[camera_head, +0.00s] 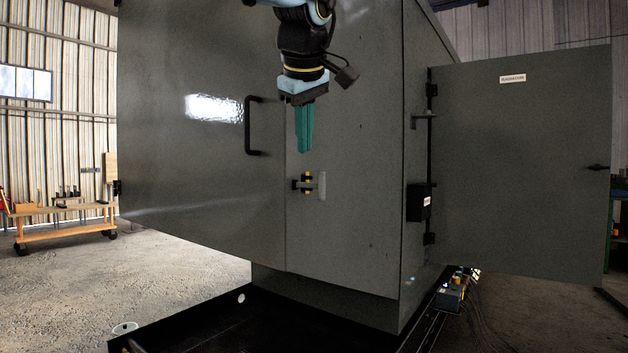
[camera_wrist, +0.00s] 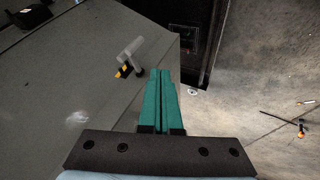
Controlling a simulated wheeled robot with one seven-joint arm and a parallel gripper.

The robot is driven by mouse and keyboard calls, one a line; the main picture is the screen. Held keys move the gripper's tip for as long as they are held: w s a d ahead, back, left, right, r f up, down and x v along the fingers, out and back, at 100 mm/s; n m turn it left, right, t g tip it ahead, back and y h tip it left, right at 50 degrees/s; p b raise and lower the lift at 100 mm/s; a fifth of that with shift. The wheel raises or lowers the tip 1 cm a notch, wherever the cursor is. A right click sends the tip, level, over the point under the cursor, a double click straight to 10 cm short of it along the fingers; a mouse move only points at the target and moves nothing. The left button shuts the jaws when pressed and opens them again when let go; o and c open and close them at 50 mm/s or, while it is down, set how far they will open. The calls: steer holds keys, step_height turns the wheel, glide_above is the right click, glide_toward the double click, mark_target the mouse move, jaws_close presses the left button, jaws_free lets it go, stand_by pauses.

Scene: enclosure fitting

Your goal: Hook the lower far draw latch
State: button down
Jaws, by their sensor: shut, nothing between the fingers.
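A draw latch (camera_head: 307,183) with yellow and black parts sits on the dark grey enclosure face, low beside the seam of the closed door. A light grey piece (camera_head: 322,186) stands upright just right of it. The latch also shows in the wrist view (camera_wrist: 124,71), with a pale bar next to it; whether it is hooked I cannot tell. My gripper (camera_head: 303,150) has green fingers pointing down, above the latch in the head view. In the wrist view its fingers (camera_wrist: 161,72) are together and empty, with the latch ahead and to the left.
A black door handle (camera_head: 250,126) stands out from the closed door, left of my gripper. Another door (camera_head: 520,165) hangs open at the right, with a black box (camera_head: 418,203) near its hinge side. A wooden cart (camera_head: 62,212) stands far left.

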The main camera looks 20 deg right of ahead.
mark_target(310, 186)
steer(key=w+d+f+p, duration=0.5)
steer(key=w+d+f, duration=0.1)
steer(key=w+f, duration=0.1)
steer(key=shift+w+f, duration=0.2)
steer(key=shift+f, duration=0.3)
steer(key=shift+d, duration=0.1)
